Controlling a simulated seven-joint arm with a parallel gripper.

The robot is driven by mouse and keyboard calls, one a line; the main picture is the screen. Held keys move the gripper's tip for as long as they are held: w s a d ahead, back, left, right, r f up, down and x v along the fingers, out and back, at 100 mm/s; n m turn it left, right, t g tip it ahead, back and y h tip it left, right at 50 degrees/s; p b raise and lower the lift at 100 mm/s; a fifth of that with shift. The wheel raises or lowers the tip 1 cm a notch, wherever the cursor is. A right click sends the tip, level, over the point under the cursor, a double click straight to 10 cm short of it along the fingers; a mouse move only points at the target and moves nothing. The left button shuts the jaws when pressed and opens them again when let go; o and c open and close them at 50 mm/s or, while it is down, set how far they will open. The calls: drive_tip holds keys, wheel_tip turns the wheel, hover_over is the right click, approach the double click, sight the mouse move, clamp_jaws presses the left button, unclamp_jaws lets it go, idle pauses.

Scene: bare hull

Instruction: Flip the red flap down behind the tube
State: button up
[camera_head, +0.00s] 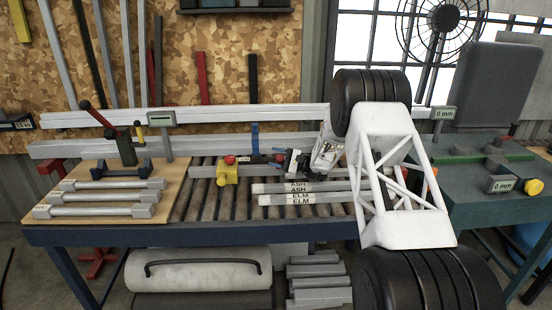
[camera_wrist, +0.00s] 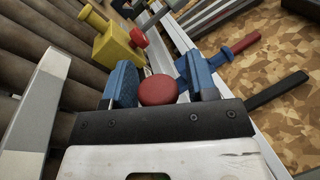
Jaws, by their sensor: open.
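My gripper (camera_head: 279,158) reaches left over the roller table, right of a yellow block (camera_head: 227,173) with a red round part (camera_head: 230,159) on top. In the wrist view my gripper (camera_wrist: 160,76) has its two blue fingers apart. A red disc (camera_wrist: 158,90) shows between them; I cannot tell whether it is gripped or part of the hand. The yellow block (camera_wrist: 112,46) and its red part (camera_wrist: 138,37) lie beyond the fingers. I cannot tell which red piece is the flap. Long pale tubes (camera_head: 90,119) run along the back; my arm hides part of them.
Grey bars marked ASH and ELM (camera_head: 300,198) lie below my gripper. A blue upright (camera_head: 254,138) stands behind it. A wooden board (camera_head: 172,190) at left holds several tubes and a red-handled lever (camera_head: 97,113). A green bench (camera_head: 470,185) stands at right.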

drive_tip(key=w+v, duration=0.1)
drive_tip(key=v, duration=0.6)
drive_tip(key=shift+s+d, duration=0.25)
drive_tip(key=shift+s, duration=0.25)
drive_tip(key=shift+f, duration=0.1)
drive_tip(key=shift+c, duration=0.4)
